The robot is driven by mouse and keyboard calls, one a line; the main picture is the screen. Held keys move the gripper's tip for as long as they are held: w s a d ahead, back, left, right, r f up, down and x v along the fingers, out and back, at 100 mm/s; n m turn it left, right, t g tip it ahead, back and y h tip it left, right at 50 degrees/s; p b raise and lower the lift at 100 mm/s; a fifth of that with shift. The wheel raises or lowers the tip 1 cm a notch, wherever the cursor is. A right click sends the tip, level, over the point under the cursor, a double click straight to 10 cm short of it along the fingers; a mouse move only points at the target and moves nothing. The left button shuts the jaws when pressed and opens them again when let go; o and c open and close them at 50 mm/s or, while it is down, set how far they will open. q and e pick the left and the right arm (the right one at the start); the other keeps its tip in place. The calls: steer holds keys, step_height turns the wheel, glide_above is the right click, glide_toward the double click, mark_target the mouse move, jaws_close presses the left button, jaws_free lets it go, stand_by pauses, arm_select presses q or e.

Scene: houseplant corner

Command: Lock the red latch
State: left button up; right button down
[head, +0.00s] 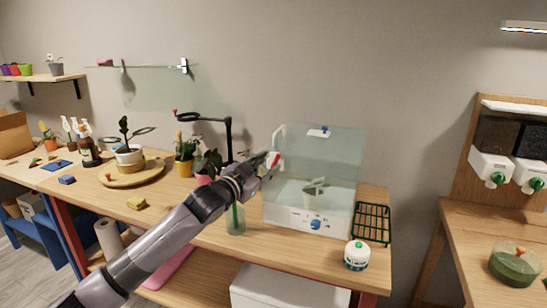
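A clear-walled case (340,165) with a white base (290,217) stands on the wooden bench. A small red part (276,159), which looks like the red latch, shows at the case's upper left side. My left gripper (268,163) is right at this red part and partly covers it. I cannot tell if it touches the part, how far its fingers are apart, or which way the latch is set. A small plant (314,188) is inside the case. My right gripper is not in view.
A green-tinted glass (235,222) stands under my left arm. Potted plants (185,167) and a black lamp (228,140) stand left of the case. A dark green rack (372,223) and a white round jar (356,256) are at its right. Dispensers (490,165) stand farther right.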

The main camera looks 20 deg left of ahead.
mark_target(277, 158)
arm_select(q)
steer(key=shift+x, duration=2)
steer(key=shift+c, duration=0.5)
jaws_close()
